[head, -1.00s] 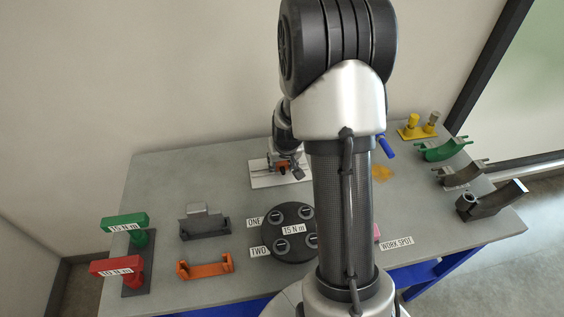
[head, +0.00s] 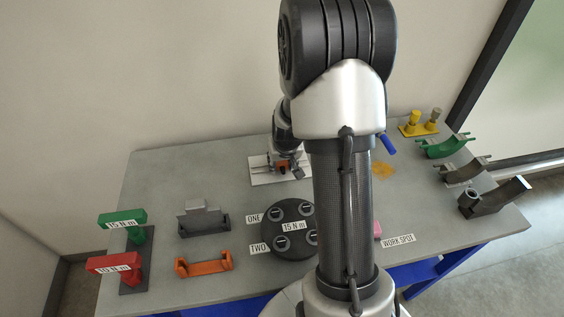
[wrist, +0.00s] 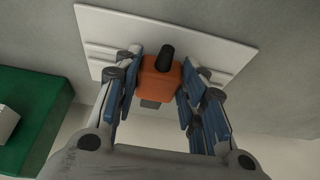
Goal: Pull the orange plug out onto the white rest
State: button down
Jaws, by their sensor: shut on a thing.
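The orange plug (wrist: 160,80), a block with a black round stub (wrist: 166,56), is between the blue finger pads of my gripper (wrist: 159,88) in the wrist view. My gripper is shut on it. In the head view the plug (head: 281,167) shows as a small orange patch at the fingers. A white plate (wrist: 205,42) with low ridges on both sides lies beneath the plug and fingers; I take it for the white rest. It also shows in the head view (head: 264,180). I cannot tell whether the plug touches the plate.
A grey block (head: 203,219), an orange cradle (head: 204,264) and a black disc (head: 289,250) stand in front on the table. Red (head: 114,263) and green (head: 122,217) tools are at left. Coloured cradles line the right side. A green block (wrist: 38,128) shows in the wrist view.

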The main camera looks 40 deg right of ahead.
jog(key=shift+f, duration=0.1)
jog(key=c, duration=0.9)
grip_release()
jog(key=shift+c, duration=0.2)
jog(key=v, duration=1.2)
